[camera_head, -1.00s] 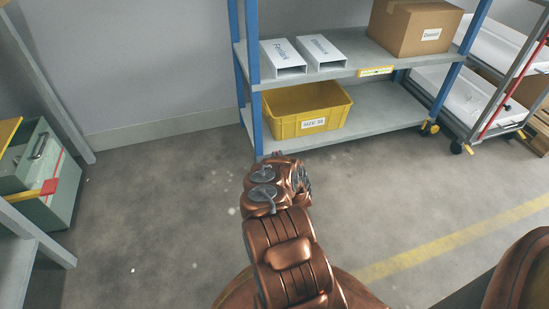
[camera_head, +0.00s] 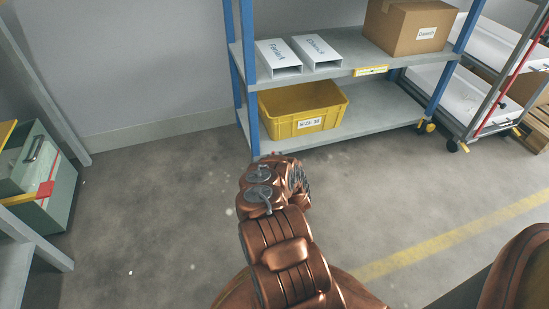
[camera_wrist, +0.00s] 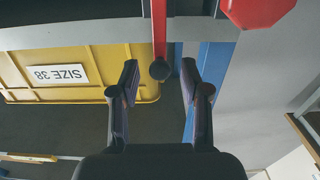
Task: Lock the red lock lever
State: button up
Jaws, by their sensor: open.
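In the wrist view, a red lever (camera_wrist: 159,28) runs down from the top edge and ends in a dark round knob (camera_wrist: 159,70). The knob appears between the two dark fingertips of my gripper (camera_wrist: 160,75), with a gap showing on each side. My gripper is open, and no contact with the knob shows. A red faceted part (camera_wrist: 257,10) is cut off at the upper right of the wrist view. In the head view, my copper wrist hides the fingers, and the lever cannot be made out there.
The blue-post shelf (camera_head: 360,115) holds a yellow SIZE 38 bin (camera_head: 275,121), white holders (camera_head: 276,57) and a cardboard box (camera_head: 385,35). A green cabinet (camera_head: 50,205) with a red latch (camera_head: 45,188) stands left. A trolley (camera_head: 465,105) stands right. Open floor lies between.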

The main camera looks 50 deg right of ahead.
jog(key=v, duration=1)
jog(key=shift+s+a, duration=0.2)
jog(key=shift+w, duration=0.1)
